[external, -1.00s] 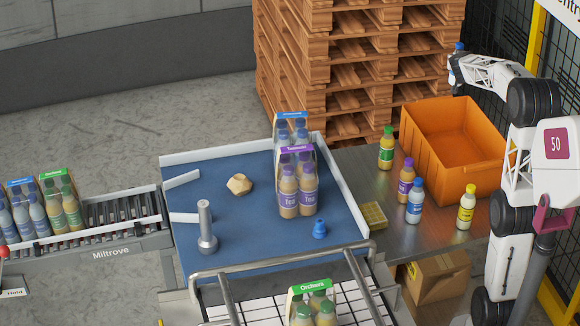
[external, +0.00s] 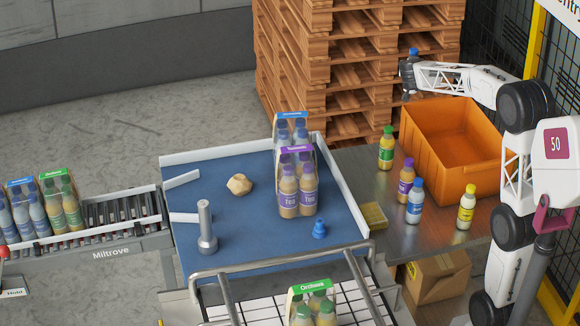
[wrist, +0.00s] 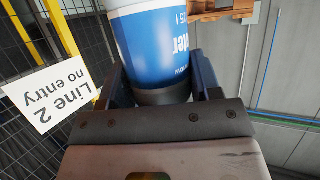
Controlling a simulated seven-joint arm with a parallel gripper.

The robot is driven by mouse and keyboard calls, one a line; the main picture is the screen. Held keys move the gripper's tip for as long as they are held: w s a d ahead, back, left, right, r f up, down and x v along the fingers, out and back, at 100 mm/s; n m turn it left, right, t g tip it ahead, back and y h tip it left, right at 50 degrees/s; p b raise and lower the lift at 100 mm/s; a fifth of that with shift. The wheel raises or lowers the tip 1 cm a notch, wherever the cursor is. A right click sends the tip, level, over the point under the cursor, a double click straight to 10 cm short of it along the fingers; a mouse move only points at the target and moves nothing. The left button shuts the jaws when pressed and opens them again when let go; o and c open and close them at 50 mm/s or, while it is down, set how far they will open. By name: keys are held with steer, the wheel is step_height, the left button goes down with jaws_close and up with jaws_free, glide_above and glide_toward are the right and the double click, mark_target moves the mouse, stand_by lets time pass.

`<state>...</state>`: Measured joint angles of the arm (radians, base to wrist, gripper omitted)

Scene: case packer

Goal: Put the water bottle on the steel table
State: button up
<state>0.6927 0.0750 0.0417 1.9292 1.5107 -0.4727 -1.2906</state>
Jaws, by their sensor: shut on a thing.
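A water bottle with a blue and white label fills the top middle of the wrist view (wrist: 155,45). My gripper (wrist: 160,82) is shut on it, with one finger on each side. In the external view, my gripper (external: 409,78) is high above the back of the steel table, in front of the pallets, and the bottle's blue cap (external: 413,50) shows at its top. Most of the bottle is hidden there by the gripper. The steel table (external: 425,238) is at the right, below my arm.
An orange crate (external: 412,147) stands on the steel table, with green-capped (external: 386,150), purple-capped (external: 405,183), blue-capped (external: 415,203) and yellow-capped (external: 466,208) bottles around it. A yellow item (external: 373,216) lies at the left edge. The table's back left corner is bare. Stacked pallets (external: 350,80) stand behind.

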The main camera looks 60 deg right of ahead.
steer(key=w+a+f, duration=0.2)
steer(key=w+a, duration=0.3)
steer(key=a, duration=0.6)
steer(key=w+a+f, duration=0.3)
steer(key=w+a, duration=0.1)
steer(key=a, duration=0.7)
step_height(320, 180, down, 11)
steer(key=shift+r, duration=0.15)
step_height(320, 180, down, 6)
steer(key=shift+f, duration=0.2)
steer(key=shift+f, duration=1.8)
steer(key=shift+f, duration=0.1)
